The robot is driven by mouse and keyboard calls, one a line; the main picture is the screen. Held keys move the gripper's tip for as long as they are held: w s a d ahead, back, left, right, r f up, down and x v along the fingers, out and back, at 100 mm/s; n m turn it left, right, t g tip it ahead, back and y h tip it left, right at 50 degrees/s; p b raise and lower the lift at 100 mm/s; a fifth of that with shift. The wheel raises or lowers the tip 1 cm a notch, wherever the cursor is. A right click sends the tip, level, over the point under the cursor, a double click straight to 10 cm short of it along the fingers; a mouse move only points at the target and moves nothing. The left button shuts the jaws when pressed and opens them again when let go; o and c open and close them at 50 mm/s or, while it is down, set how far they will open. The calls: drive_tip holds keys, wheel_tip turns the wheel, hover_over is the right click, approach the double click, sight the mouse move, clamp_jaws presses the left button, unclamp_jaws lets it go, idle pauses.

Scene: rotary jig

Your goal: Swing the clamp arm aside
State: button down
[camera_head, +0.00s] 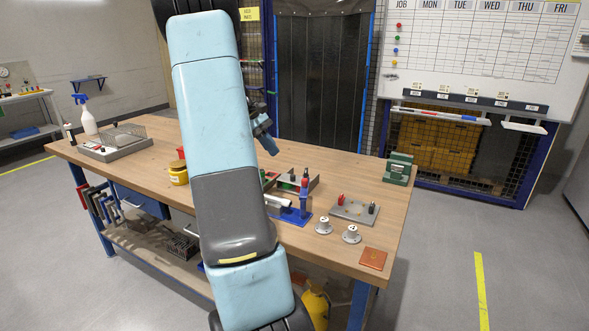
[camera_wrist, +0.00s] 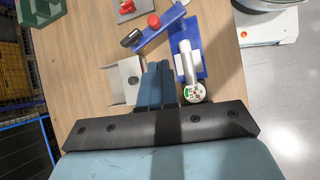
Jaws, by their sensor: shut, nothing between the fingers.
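The blue clamp arm (camera_wrist: 168,28) shows in the wrist view as a flat bar with a red knob (camera_wrist: 154,21) and a black tip. It lies slantwise near the top end of a blue base (camera_wrist: 184,30). A pale cylinder (camera_wrist: 187,62) lies along this base. In the head view the blue base (camera_head: 294,217) stands on the bench, with a blue upright part (camera_head: 304,203) topped in red. My gripper (camera_wrist: 158,65) is shut and empty, apart from the clamp arm. In the head view my gripper (camera_head: 271,149) is above the bench, partly hidden by my arm.
A green block (camera_head: 398,169) stands at the bench's right end. A grey tray (camera_wrist: 117,84) is beside my fingers.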

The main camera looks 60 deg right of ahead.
drive_tip(key=w+n+g+h, duration=0.1)
drive_tip(key=w+n+h, duration=0.1)
drive_tip(key=w+n, duration=0.25)
approach(305, 184)
drive_tip(key=d+f, duration=0.4)
drive_tip(key=shift+s+d+r+n, duration=0.1)
drive_tip(key=shift+s+d+n, duration=0.35)
drive_tip(key=shift+d, duration=0.2)
drive_tip(key=shift+w+a, duration=0.1)
drive_tip(key=shift+w, duration=0.05)
